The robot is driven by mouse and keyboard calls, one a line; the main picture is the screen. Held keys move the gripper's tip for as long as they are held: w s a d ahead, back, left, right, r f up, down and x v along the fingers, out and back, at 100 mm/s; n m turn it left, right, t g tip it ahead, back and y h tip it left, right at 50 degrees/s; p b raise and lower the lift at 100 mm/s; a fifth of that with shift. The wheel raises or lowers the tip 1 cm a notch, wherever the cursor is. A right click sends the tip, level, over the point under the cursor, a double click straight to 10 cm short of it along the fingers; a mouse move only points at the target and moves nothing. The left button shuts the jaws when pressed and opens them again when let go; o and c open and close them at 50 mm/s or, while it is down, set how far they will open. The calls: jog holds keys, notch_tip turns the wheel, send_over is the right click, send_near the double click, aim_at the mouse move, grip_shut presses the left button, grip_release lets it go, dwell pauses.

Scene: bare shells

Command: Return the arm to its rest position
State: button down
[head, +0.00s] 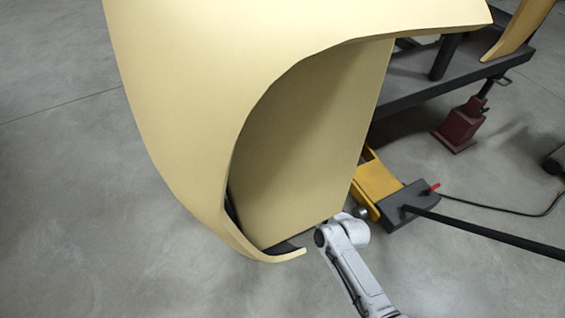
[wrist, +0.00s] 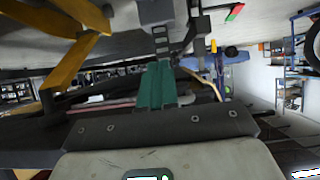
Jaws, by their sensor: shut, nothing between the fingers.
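My arm (head: 350,255), white and grey, rises from the bottom of the head view to the lower edge of the beige shell. My gripper does not show there. In the wrist view my gripper (wrist: 158,68) points away from the camera, its two green fingers side by side above a dark bolted plate. They are shut with nothing seen between them. The rest position itself is not marked in either view.
A large beige body shell (head: 190,130) hangs over the centre. A yellow and black jack (head: 375,185) with a long dark handle stands close beside my arm. A dark red stand (head: 456,128) supports a dark frame (head: 400,90). Grey floor (head: 75,210) is clear at left.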

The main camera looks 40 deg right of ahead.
jog(key=s+a+r+n+g+y, duration=0.2)
jog(key=a+y, duration=0.1)
jog(key=a, duration=0.4)
jog(key=s+a+r+g, duration=0.3)
jog(key=s+r+g, duration=0.15)
jog(key=s, duration=0.55)
jog(key=s+a+r+g, duration=0.4)
jog(key=s+r, duration=0.2)
jog(key=s, duration=0.3)
notch_tip(320, 180, up, 20)
jog(key=p, duration=2)
jog(key=shift+s+d+n, duration=0.2)
jog(key=shift+n, duration=0.2)
jog(key=shift+d, duration=0.15)
